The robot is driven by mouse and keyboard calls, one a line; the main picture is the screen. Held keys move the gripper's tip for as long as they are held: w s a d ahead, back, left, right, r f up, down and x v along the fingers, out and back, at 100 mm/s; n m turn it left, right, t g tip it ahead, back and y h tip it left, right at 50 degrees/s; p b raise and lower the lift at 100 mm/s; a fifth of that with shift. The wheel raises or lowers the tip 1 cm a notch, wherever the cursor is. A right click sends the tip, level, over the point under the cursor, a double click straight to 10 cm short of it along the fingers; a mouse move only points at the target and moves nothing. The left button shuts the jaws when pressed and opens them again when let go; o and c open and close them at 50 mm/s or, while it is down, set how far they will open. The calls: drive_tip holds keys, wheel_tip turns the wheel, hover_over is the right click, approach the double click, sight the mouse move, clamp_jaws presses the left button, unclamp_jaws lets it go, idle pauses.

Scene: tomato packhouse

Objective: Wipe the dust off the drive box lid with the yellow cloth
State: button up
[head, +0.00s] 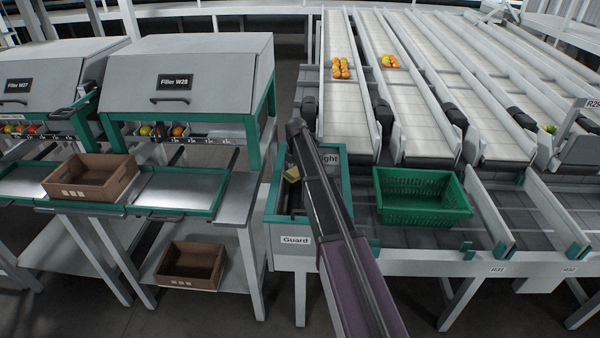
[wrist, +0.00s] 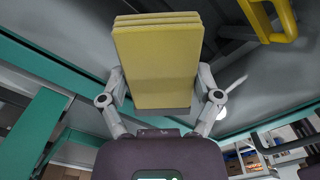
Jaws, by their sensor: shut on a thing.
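My gripper (wrist: 160,88) is shut on the yellow cloth (wrist: 157,55), a folded, layered pad held between the two fingers in the wrist view. In the head view my arm crosses a green-framed box labelled Guard (head: 295,240) and hides part of it. A small yellow piece (head: 291,174) shows there beside my arm; I cannot tell whether it is cloth or handle. In the wrist view a grey surface (wrist: 262,85) lies beyond the cloth, inside green edges. I cannot make out the drive box lid for certain, any dust, or whether the cloth touches anything.
A yellow handle-like bar (wrist: 282,25) is close to the cloth in the wrist view. A green crate (head: 422,210) stands right of the box. A brown carton (head: 92,190) sits on the filler bench at left. Sloping lanes (head: 350,110) rise behind.

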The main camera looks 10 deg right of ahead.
sight(287, 171)
drive_tip(key=shift+a, duration=0.1)
drive_tip(key=shift+w+a, duration=0.3)
drive_tip(key=shift+a, duration=0.55)
drive_tip(key=shift+w+a, duration=0.3)
drive_tip(key=shift+a, duration=0.55)
drive_tip(key=shift+w+d, duration=0.1)
drive_tip(key=shift+w, duration=0.05)
drive_tip(key=shift+w+d+f, duration=0.1)
drive_tip(key=shift+w+d, duration=0.1)
drive_tip(key=shift+w, duration=0.35)
drive_tip(key=shift+w+d, duration=0.2)
drive_tip(key=shift+w, duration=0.35)
drive_tip(key=shift+s+d, duration=0.3)
drive_tip(key=shift+d, duration=0.55)
drive_tip(key=shift+s+d, duration=0.25)
drive_tip(key=shift+d, duration=0.6)
drive_tip(key=shift+s+d, duration=0.35)
drive_tip(key=shift+d, duration=0.5)
drive_tip(key=shift+s+d, duration=0.3)
drive_tip(key=shift+d, duration=0.55)
